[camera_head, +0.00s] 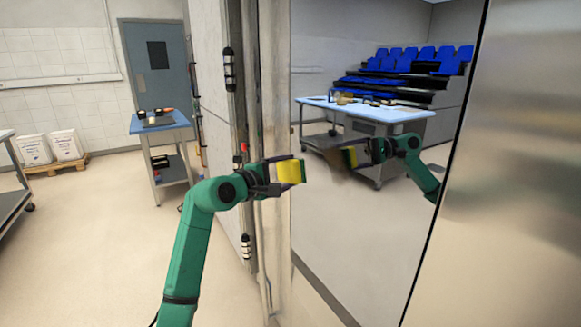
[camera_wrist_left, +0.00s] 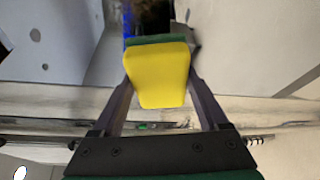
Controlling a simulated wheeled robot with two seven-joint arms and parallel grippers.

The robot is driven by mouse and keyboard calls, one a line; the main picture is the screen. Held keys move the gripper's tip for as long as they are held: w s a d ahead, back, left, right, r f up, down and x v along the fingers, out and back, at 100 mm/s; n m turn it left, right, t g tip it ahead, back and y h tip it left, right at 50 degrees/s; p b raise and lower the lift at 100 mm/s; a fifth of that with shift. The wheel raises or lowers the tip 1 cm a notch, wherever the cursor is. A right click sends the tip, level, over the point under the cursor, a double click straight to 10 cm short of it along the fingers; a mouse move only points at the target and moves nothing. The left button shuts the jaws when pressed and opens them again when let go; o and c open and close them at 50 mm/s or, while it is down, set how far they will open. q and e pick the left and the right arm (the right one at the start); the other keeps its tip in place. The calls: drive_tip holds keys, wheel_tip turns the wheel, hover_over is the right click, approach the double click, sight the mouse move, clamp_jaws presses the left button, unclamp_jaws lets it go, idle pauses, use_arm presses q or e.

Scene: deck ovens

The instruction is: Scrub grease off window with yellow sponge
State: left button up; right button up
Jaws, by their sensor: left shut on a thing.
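My left gripper (camera_head: 284,171) is shut on a yellow sponge (camera_head: 292,172) with a dark green scrub layer facing away from the gripper. In the left wrist view the sponge (camera_wrist_left: 158,76) sits between the two fingers. The window (camera_head: 335,240) is a tall, mirror-like glass pane right of my left arm. The arm, sponge and room reflect in it. The sponge is apart from the glass, with a gap between it and its reflection. A faint brownish smear (camera_head: 338,175) shows near the reflected sponge; its extent is unclear. My right gripper is not in view.
A worn vertical frame edge (camera_head: 274,240) stands behind my left gripper. A brushed metal panel (camera_head: 510,190) fills the right side. A blue-topped cart (camera_head: 160,122) and white sacks (camera_head: 50,147) on a pallet stand farther left. The floor between is clear.

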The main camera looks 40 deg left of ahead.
sight(314, 160)
use_arm(q)
drive_tip(key=shift+a+r, duration=0.2)
drive_tip(key=shift+a, duration=0.45)
drive_tip(key=shift+r, duration=0.15)
drive_tip(key=shift+w+d+r+p, duration=0.15)
drive_tip(key=shift+w+p, duration=0.15)
drive_tip(key=shift+p, duration=0.25)
drive_tip(key=w+p, duration=0.1)
drive_tip(key=w, duration=0.1)
drive_tip(key=w+d, duration=0.1)
drive_tip(key=w, duration=0.1)
drive_tip(key=shift+d+p, duration=0.15)
drive_tip(key=shift+p, duration=0.25)
drive_tip(key=shift+w+d+f, duration=0.15)
drive_tip(key=shift+w+f, duration=0.05)
drive_tip(key=shift+w, duration=0.05)
drive_tip(key=shift+w+d, duration=0.25)
drive_tip(key=shift+w, duration=0.65)
